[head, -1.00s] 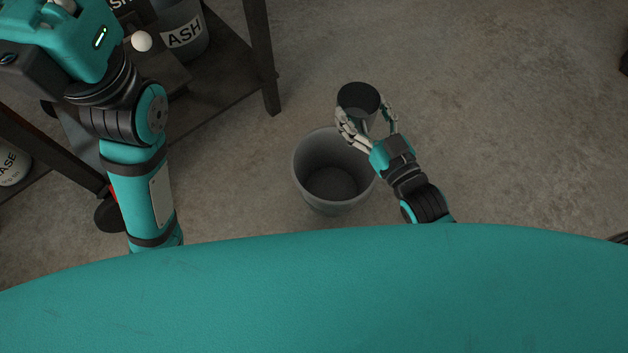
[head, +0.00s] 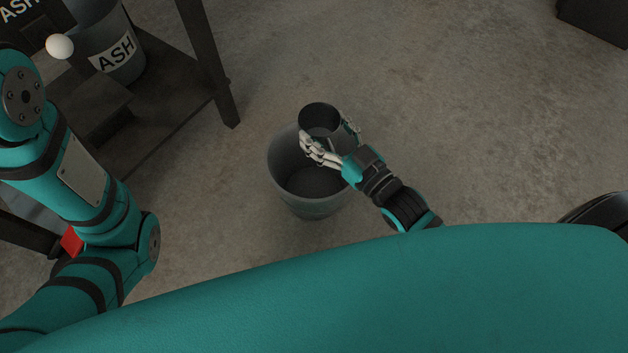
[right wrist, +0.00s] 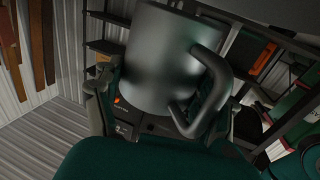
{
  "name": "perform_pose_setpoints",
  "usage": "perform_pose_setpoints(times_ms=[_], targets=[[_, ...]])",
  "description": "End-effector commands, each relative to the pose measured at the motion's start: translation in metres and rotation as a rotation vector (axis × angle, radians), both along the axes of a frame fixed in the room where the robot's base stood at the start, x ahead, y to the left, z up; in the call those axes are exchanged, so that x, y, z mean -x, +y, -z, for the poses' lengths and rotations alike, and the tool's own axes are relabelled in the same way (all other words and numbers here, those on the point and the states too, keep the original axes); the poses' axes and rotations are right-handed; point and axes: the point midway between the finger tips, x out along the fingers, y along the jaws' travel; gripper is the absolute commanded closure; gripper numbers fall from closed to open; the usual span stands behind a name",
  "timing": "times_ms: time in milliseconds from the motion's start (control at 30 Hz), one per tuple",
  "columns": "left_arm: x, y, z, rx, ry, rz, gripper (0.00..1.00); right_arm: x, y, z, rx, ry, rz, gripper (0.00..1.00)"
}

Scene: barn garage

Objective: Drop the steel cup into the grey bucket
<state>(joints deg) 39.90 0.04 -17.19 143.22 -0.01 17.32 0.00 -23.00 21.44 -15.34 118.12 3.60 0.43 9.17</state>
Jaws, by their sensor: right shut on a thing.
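The steel cup (head: 320,122) is a dark grey cylinder with its open mouth facing up towards the head camera. My right gripper (head: 329,134) is shut on it, with a pale finger on either side. In the head view the cup overlaps the far right rim of the grey bucket (head: 284,165); its exact height above it is hard to tell. The bucket stands upright on the floor and looks empty where its inside shows. The right wrist view shows the cup's side (right wrist: 165,60) and its handle. My left arm is at the left; its gripper is out of frame.
A dark shelf unit (head: 205,60) stands at upper left, its leg reaching the floor left of the bucket. It holds a bin labelled ASH (head: 118,60). A dark box (head: 595,20) is at upper right. The concrete floor right of the bucket is clear.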

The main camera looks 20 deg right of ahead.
Motion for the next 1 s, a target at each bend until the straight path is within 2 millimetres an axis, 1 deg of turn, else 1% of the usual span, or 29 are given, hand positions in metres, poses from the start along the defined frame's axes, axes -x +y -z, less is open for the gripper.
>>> perform_pose_setpoints(times_ms=[33,300,333,500,833,933,1000], targets=[[0.001,0.0,0.002,0.0,-0.003,0.0,0.6,0.0,0.0,0.002,-0.001,-0.002,0.0,0.63],[0.001,0.0,0.001,0.0,-0.004,0.0,0.6,0.0,0.0,0.001,0.0,-0.001,0.0,0.63],[0.001,0.0,0.001,0.0,-0.004,0.0,0.6,0.0,0.0,0.001,0.0,-0.001,0.0,0.23],[0.002,0.0,0.001,-0.001,-0.004,0.0,0.6,0.0,0.0,0.001,0.0,0.0,0.0,0.01],[0.0,0.0,0.001,0.001,0.001,0.0,0.6,0.002,-0.001,0.002,0.001,0.002,0.0,0.0],[0.0,0.0,0.001,0.001,0.0,0.0,0.6,0.011,-0.005,0.003,0.002,0.005,0.001,0.0],[0.0,0.0,0.001,0.001,0.0,0.0,0.6,0.022,-0.009,0.003,0.001,0.005,0.0,0.0]])
